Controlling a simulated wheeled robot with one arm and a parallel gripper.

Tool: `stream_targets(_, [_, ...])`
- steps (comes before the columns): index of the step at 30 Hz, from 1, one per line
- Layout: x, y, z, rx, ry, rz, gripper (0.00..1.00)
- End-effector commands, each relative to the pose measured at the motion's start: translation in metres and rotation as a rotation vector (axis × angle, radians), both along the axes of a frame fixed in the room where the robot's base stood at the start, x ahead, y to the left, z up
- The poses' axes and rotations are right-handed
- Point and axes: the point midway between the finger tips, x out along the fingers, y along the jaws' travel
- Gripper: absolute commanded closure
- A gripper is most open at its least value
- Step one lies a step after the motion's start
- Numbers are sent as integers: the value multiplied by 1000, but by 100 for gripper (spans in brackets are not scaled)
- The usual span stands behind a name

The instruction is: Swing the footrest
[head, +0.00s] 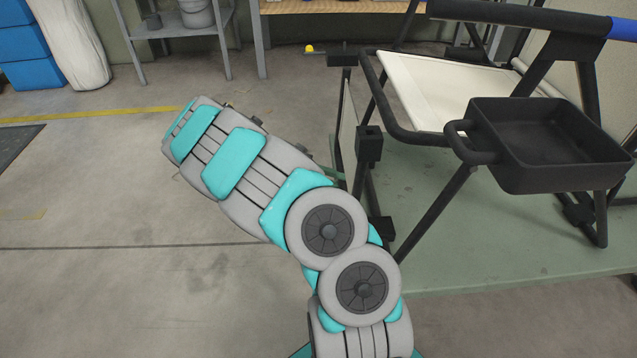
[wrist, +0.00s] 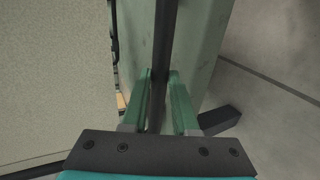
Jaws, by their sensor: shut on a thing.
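The folding lounger has a black tube frame and a pale seat panel (head: 430,88) at the right of the head view. What looks like its footrest (head: 347,135), a narrow pale panel with dark bars, hangs steeply at the lounger's left end. My arm reaches up and left, and partly hides it. My gripper (wrist: 161,78) has its green fingers on both sides of a dark bar (wrist: 165,30) in the wrist view and is shut on it. In the head view only a bit of green finger shows beside the footrest; the grip itself is mostly hidden.
A black tray (head: 555,145) with a looped handle is at the lounger's near side. The lounger stands on a green platform (head: 470,255). A grey shelf (head: 185,30) is behind. Floor at left is clear.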

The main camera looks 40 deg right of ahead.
Motion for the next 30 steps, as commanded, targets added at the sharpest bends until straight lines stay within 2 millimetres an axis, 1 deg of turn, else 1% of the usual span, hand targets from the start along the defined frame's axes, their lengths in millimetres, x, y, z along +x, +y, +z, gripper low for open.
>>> stream_targets(1, [-2,-2,-9,11,-5,-1,100])
stream_targets(9, [-9,-11,-11,16,-5,-2,100])
stream_targets(21, [-9,-12,-13,19,-4,-1,100])
stream_targets(22, [-9,-12,-13,18,-4,-1,69])
stream_targets(29, [-10,-13,-10,13,-3,-1,43])
stream_targets(30, [-10,-13,-9,13,-3,-1,43])
